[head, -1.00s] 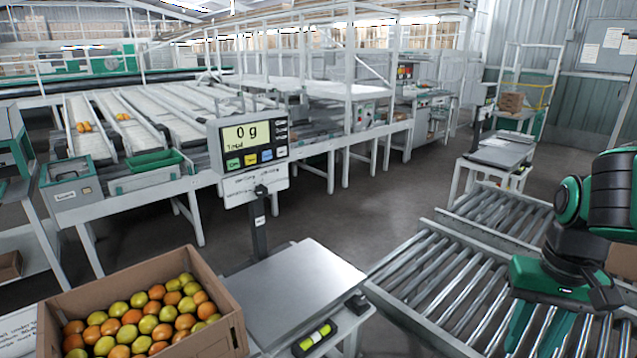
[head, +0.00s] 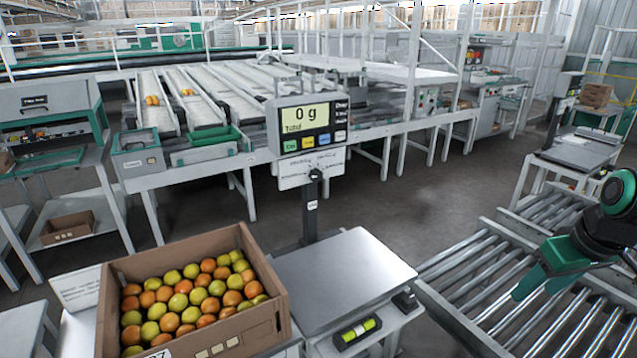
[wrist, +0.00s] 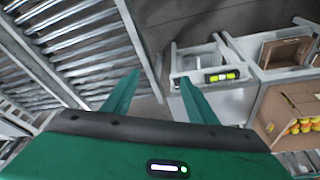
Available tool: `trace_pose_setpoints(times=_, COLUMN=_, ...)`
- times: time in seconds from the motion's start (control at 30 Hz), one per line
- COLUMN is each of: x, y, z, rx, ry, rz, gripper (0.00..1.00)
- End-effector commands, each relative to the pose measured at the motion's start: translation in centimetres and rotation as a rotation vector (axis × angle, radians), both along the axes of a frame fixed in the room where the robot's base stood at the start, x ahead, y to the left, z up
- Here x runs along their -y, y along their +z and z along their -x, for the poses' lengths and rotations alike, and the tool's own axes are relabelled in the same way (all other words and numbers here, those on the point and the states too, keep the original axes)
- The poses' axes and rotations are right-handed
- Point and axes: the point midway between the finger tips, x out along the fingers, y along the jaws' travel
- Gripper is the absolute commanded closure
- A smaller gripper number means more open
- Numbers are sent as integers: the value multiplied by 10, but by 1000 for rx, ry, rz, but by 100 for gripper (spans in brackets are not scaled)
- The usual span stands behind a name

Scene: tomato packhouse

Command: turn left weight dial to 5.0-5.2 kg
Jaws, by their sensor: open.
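No dial can be clearly made out as the left weight dial. A scale display (head: 307,125) reads "0 g" above a row of coloured buttons, in the middle of the head view. Below it hangs a white plate (head: 297,170) with small print too blurred to read, and a small dark knob-like part at its lower edge. My gripper (head: 537,282) is at the right of the head view, over the roller conveyor and well apart from the display. In the wrist view my gripper (wrist: 159,78) has its green fingers spread with nothing between them.
The scale's bare metal platform (head: 340,280) stands in front of the display, with a spirit level (head: 357,332) at its front. A cardboard box (head: 235,333) of tomatoes stands left of it. A roller conveyor (head: 490,265) lies to the right. A green-framed machine (head: 45,103) stands far left.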

Motion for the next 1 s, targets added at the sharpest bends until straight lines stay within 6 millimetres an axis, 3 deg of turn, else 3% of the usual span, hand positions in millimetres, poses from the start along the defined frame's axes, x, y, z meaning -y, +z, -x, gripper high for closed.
trace_pose_setpoints(times=0.03, x=-14, y=-5, z=-32, rx=52, ry=131, rz=18, gripper=47)
trace_pose_setpoints(times=0.2, x=-76, y=-7, z=-133, rx=300, ry=561, rz=100, gripper=47)
trace_pose_setpoints(times=0.3, x=-120, y=-7, z=-183, rx=460, ry=777, rz=159, gripper=47)
trace_pose_setpoints(times=0.5, x=-214, y=-3, z=-260, rx=796, ry=1112, rz=308, gripper=47)
trace_pose_setpoints(times=0.63, x=-272, y=0, z=-294, rx=1013, ry=1250, rz=434, gripper=47)
trace_pose_setpoints(times=0.8, x=-333, y=0, z=-321, rx=1252, ry=1331, rz=626, gripper=47)
trace_pose_setpoints(times=1.0, x=-370, y=-4, z=-334, rx=1399, ry=1327, rz=810, gripper=47)
